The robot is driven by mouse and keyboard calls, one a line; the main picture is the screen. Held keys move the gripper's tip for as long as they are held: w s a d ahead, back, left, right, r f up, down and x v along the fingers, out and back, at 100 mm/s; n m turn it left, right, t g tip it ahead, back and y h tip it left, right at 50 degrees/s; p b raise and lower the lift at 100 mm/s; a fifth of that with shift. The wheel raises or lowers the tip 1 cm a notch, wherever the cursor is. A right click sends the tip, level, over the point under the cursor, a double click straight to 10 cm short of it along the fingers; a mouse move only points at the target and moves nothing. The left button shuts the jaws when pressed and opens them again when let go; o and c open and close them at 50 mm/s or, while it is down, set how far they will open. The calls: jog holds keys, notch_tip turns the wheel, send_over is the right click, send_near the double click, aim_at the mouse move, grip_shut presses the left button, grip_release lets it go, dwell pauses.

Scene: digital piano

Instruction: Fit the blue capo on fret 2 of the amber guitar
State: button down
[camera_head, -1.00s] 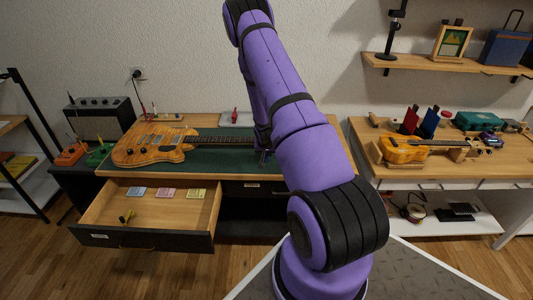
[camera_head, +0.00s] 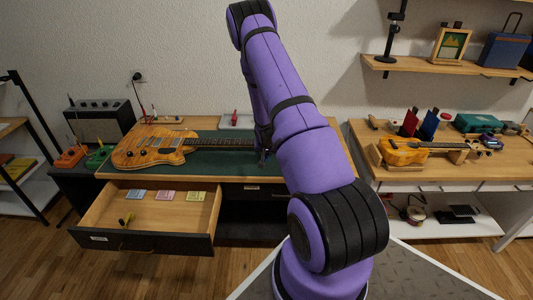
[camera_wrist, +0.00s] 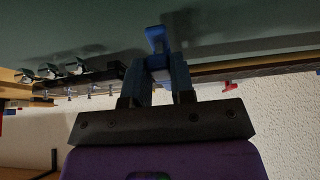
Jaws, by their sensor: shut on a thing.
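The amber guitar (camera_head: 150,147) lies flat with its body to the left and its neck (camera_head: 220,143) running right. My arm hides the far end of the neck in the head view. In the wrist view the headstock with tuning pegs (camera_wrist: 75,70) shows at left, and the dark neck (camera_wrist: 240,69) passes beyond my gripper. My gripper (camera_wrist: 162,75) is shut on the blue capo (camera_wrist: 155,38), whose upper part sticks out past the fingers. The capo is at the neck near the headstock. I cannot tell whether it touches the strings or which fret it is at.
The guitar lies on a green mat (camera_head: 200,162) on a wooden bench. An open drawer (camera_head: 165,212) below holds coloured cards and a small yellow-black item (camera_head: 126,219). A small red item (camera_head: 234,118) stands behind the neck.

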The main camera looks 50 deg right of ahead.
jog(key=shift+w+d, duration=0.75)
jog(key=shift+d, duration=0.15)
dwell(0.5)
jog(key=c, duration=0.9)
grip_release()
jog(key=shift+v, duration=2.5)
jog(key=v, duration=1.1)
jog(key=shift+f, duration=0.1)
